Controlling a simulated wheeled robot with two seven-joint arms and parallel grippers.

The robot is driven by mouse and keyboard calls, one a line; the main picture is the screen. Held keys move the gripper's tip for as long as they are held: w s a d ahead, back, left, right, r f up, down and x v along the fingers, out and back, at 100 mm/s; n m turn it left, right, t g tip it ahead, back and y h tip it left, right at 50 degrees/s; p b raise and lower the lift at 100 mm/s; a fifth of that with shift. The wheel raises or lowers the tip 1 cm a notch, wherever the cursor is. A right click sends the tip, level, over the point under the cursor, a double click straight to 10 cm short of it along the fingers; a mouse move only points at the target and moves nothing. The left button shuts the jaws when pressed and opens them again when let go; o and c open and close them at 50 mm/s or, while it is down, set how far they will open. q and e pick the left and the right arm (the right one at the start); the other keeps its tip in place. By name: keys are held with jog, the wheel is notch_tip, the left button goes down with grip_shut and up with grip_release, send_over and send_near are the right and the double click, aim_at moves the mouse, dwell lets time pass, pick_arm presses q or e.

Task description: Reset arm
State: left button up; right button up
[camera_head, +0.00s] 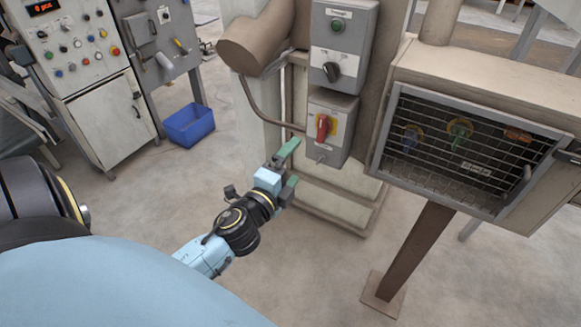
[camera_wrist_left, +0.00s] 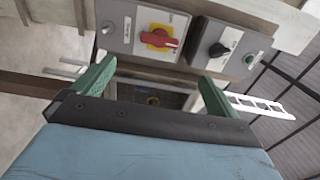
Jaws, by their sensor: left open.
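My left gripper (camera_head: 290,170) is open and empty, with green fingers, in the middle of the head view. It is below and left of the red rotary switch (camera_head: 323,127) on its yellow plate, apart from it in that view. In the left wrist view the gripper (camera_wrist_left: 152,88) shows its two green fingers spread wide with nothing between them. The red switch (camera_wrist_left: 160,39) appears beyond the fingers there, on a grey box. My right gripper is not in view.
A grey box with a black knob (camera_head: 332,72) and green button sits above the red switch. A mesh-fronted cabinet (camera_head: 470,145) stands on a post at right. A control cabinet (camera_head: 75,60) and a blue bin (camera_head: 188,126) are at left. Floor (camera_head: 310,270) in front is clear.

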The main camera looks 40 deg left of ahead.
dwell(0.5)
pick_arm(q)
jog(key=s+d+f+n+g+b, duration=0.1)
jog(key=s+f+n+g, duration=0.2)
jog(key=f, duration=0.9)
jog(key=s+f+n+g+h+b, duration=0.1)
jog(key=s+f+n+g, duration=0.2)
jog(key=f, duration=0.9)
jog(key=s+d+f+n+g+b, duration=0.1)
jog(key=s+f+g, duration=0.3)
jog(key=f, duration=0.8)
jog(key=s+d+f+n+g+b, duration=0.1)
jog(key=s+f+n+g, duration=0.1)
jog(key=s+f, duration=0.4)
jog(key=s+d+f+n+g+h, duration=0.1)
jog(key=s+d+f+n+g, duration=0.1)
jog(key=s+f, duration=0.5)
jog(key=s+d+f+n+g+b, duration=0.1)
jog(key=s+f, duration=0.5)
jog(key=s, duration=1)
jog(key=shift+d+f+n+g+h+b, duration=0.35)
jog(key=shift+d+n+g, duration=0.3)
jog(key=shift+n+g, duration=0.35)
